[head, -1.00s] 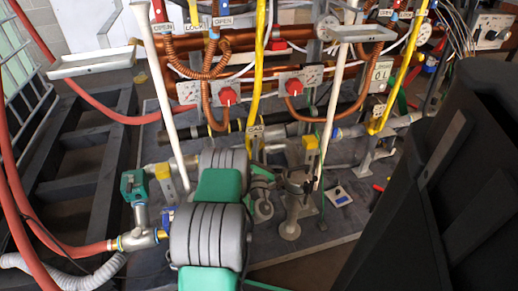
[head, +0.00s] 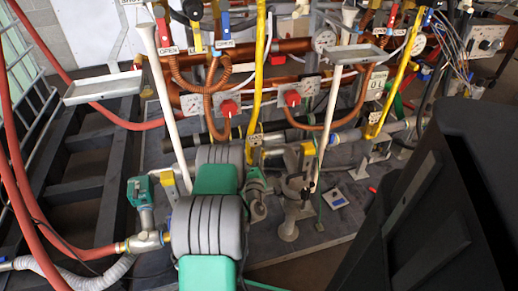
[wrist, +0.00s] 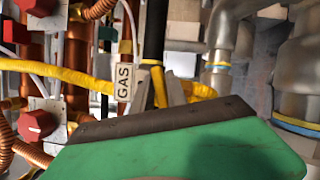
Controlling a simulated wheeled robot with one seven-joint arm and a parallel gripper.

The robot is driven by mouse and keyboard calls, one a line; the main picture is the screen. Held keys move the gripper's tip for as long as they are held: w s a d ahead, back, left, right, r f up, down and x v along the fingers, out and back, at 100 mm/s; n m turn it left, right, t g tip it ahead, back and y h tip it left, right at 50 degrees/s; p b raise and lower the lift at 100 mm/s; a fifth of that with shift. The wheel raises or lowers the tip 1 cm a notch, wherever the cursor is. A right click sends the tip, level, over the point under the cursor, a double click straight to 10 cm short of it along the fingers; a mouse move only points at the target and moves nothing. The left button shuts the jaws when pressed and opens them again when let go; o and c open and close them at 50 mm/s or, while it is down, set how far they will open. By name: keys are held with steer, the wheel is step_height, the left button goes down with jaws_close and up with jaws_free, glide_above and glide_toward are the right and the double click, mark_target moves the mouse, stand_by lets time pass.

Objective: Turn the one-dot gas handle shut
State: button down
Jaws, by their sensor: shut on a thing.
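A yellow gas handle (wrist: 159,88) shows in the wrist view beside a white GAS tag (wrist: 124,83). The tag also shows in the head view (head: 255,138), at the lower end of a yellow hose. My gripper (wrist: 161,93) has its two grey fingertips closed on the yellow handle, one on each side. Its green and dark body fills the bottom of the wrist view and hides what lies below. In the head view my grey and green arm reaches toward the tag, and the fingers are hidden. I cannot make out any dots on the handle.
Red knobs (head: 229,107) sit on white plates along the copper pipes behind. A white funnel post (head: 165,90) stands left of my arm and another (head: 330,110) to the right. Grey pipes and valves (head: 295,185) crowd the right of the arm.

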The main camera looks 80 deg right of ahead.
steer(key=m+p, duration=0.1)
steer(key=p, duration=0.1)
steer(key=m+p, duration=0.1)
steer(key=p, duration=0.1)
steer(key=shift+r+y, duration=0.3)
steer(key=shift+y, duration=0.1)
steer(key=shift+f+m+p, duration=0.15)
steer(key=shift+m+p, duration=0.25)
steer(key=shift+p, duration=0.45)
steer(key=shift+f+m+y+p, duration=0.2)
steer(key=shift+m+y+p, duration=0.1)
steer(key=shift+p, duration=0.1)
steer(key=c, duration=1.4)
jaws_free()
steer(key=shift+c, duration=0.2)
steer(key=shift+a, duration=0.1)
